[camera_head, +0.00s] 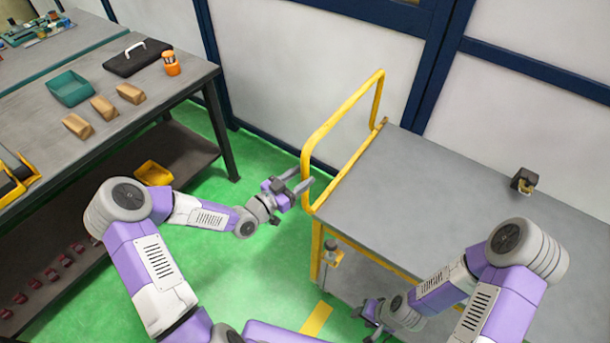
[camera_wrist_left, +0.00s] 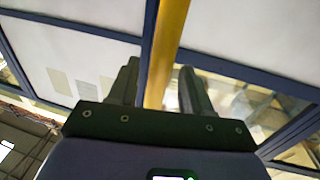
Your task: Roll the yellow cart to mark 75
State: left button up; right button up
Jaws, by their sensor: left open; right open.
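The yellow cart has a grey top (camera_head: 400,200) and a yellow push handle (camera_head: 340,118) rising at its left end. My left gripper (camera_head: 302,182) is open at the handle's near upright. In the left wrist view the yellow bar (camera_wrist_left: 165,55) runs between the two open fingers (camera_wrist_left: 160,88); I cannot tell whether they touch it. My right gripper (camera_head: 372,312) is open, low beside the cart's near side, and partly hidden by my arm. A yellow floor strip (camera_head: 316,319) lies on the green floor. No mark number is readable.
A workbench (camera_head: 60,115) stands at the left with a teal bin (camera_head: 70,88), a black case (camera_head: 137,57), an orange item (camera_head: 171,64) and tan blocks. White wall panels with blue frames stand behind. Green floor (camera_head: 255,140) is clear between bench and cart.

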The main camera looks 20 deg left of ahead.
pick_arm(q)
jog(key=shift+x, duration=1.15)
grip_shut()
